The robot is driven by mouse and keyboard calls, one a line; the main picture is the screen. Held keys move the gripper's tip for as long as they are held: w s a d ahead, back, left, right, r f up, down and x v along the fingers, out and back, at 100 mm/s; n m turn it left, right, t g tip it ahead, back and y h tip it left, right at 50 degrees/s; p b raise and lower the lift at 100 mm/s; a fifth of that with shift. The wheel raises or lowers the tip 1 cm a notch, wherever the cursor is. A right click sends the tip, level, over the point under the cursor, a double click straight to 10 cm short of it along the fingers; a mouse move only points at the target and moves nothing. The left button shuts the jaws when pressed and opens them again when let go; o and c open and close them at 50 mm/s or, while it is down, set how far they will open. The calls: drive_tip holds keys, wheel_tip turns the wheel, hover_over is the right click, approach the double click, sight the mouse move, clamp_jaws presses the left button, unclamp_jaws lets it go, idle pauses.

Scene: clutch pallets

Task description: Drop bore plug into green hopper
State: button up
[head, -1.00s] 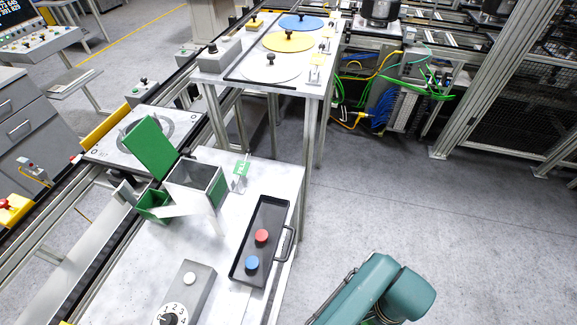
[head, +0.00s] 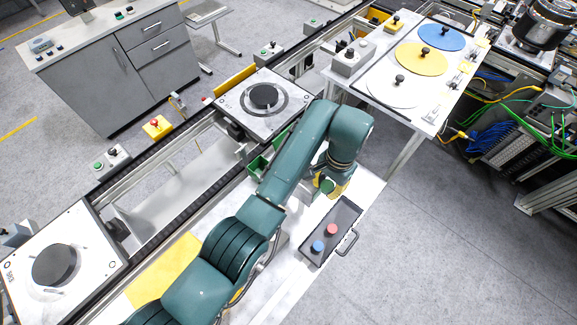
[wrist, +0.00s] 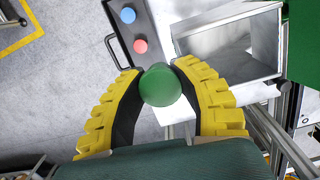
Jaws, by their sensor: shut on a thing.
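My gripper (wrist: 160,90) has yellow ribbed fingers with dark pads and is shut on a green round bore plug (wrist: 161,86). In the head view my gripper (head: 327,184) is over the white bench, left of the dark tray's upper end. In the wrist view the open grey metal box of the hopper (wrist: 235,48) is up and right of the plug, with a green panel (wrist: 302,40) at its right. The plug appears outside the box's opening. In the head view my arm hides most of the hopper; only green parts (head: 257,166) show.
The black tray (head: 345,215) on the bench holds a red plug (head: 331,229) and a blue plug (head: 317,246). A pallet (head: 236,101) with a dark disc stands on the conveyor behind. A side table (head: 375,105) carries white, yellow and blue discs.

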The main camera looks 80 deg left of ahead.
drive_tip(key=s+a+r+n+p, duration=0.1)
drive_tip(key=s+a+r+p, duration=0.2)
drive_tip(key=s+a+r, duration=0.15)
wheel_tip(320, 180, down, 6)
drive_tip(key=shift+w+b, duration=0.15)
drive_tip(key=shift+b, duration=0.15)
drive_tip(key=o, duration=1.1)
drive_tip(key=shift+c, duration=0.2)
wheel_tip(320, 180, up, 12)
drive_tip(key=w+a, duration=0.1)
idle(0.4)
